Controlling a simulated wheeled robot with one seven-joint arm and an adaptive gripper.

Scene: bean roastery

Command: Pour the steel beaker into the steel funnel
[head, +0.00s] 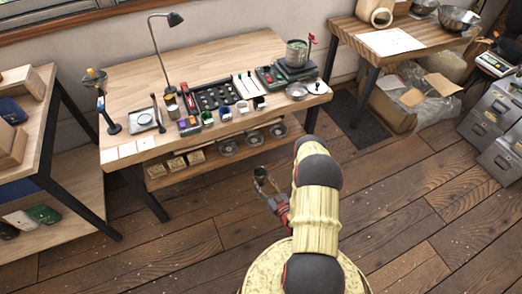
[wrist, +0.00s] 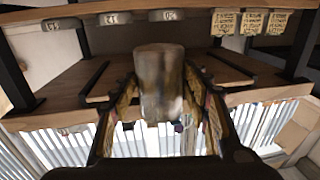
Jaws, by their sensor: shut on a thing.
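The steel beaker (wrist: 160,85) is a grey metal cylinder between the two fingers of my gripper (wrist: 158,112), which is shut on it. In the head view my gripper (head: 268,194) holds the small beaker (head: 261,177) over the floor, in front of the workbench and apart from it. The beaker's inside and contents cannot be made out. What looks like the steel funnel (head: 95,77) sits high on a dark stand at the left end of the bench, well away from my gripper. Its details are small in this view.
The wooden workbench (head: 128,87) holds a desk lamp (head: 163,50), a dark tray of small items (head: 212,98), several cups, a metal pot (head: 297,52) and a shallow dish (head: 297,91). A lower shelf (head: 190,171) juts out below. Open floor lies in front.

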